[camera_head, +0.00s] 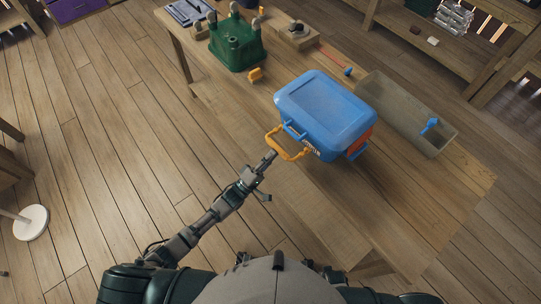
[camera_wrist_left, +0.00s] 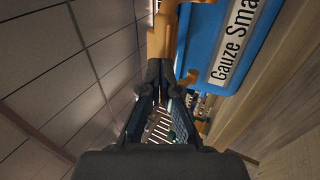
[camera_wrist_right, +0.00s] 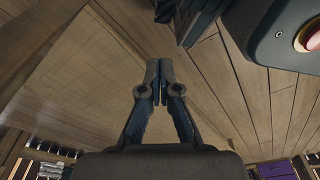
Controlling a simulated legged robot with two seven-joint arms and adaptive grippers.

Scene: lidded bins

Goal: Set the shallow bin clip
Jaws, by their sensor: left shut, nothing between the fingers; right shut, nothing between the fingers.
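A blue lidded bin (camera_head: 325,108) stands on the wooden table, lid on top. An orange handle-like loop (camera_head: 287,154) sticks out from its near left side. Blue clips show on its near edge, one at the left (camera_head: 294,130) and one at the right (camera_head: 357,151). In the left wrist view the bin's blue wall (camera_wrist_left: 217,35) has a label reading "Gauze Sma", cut off by the frame. My left gripper (camera_head: 272,155) is shut and empty, its tips by the orange loop (camera_wrist_left: 160,38); contact is unclear. My right gripper (camera_wrist_right: 158,64) is shut and empty, outside the head view.
A long open grey-brown bin (camera_head: 385,103) with a blue piece (camera_head: 430,125) stands right of the blue bin. The table's near right part is clear.

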